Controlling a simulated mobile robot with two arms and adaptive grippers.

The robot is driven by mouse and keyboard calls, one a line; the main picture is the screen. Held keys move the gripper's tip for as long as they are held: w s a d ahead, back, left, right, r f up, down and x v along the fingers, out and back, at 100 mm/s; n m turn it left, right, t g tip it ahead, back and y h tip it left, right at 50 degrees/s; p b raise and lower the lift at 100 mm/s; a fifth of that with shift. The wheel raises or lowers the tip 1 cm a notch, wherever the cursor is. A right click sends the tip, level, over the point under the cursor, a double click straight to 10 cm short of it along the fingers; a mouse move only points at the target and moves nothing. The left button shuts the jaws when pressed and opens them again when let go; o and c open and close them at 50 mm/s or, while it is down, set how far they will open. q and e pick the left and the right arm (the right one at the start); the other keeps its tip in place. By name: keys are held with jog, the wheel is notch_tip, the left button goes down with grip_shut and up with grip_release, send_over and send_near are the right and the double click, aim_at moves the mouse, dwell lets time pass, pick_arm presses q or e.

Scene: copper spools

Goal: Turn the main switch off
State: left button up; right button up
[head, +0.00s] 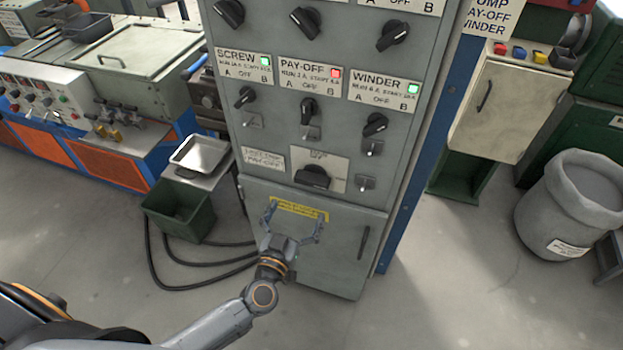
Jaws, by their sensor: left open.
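The main switch (313,177) is a large black rotary handle on a pale plate, low on the grey control cabinet (255,205). The small lettering on its plate is too blurred to read fully. My left gripper (295,212) is open and empty, its fingers spread upward in front of the yellow label (299,210) on the cabinet's lower door. It is below the main switch and apart from it in the picture. My right gripper is not in view.
Smaller knobs labelled SCREW (244,97), PAY-OFF (307,107) and WINDER (375,124) sit above the switch. A door handle (364,243) is at lower right. A green bin (180,212) and black cables lie left; a grey barrel (570,210) stands right.

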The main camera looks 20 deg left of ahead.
aim_at(310, 185)
pick_arm(q)
jog(key=w, duration=1)
jog(key=shift+w+d, duration=0.2)
jog(key=shift+d, duration=0.1)
jog(key=c, duration=1)
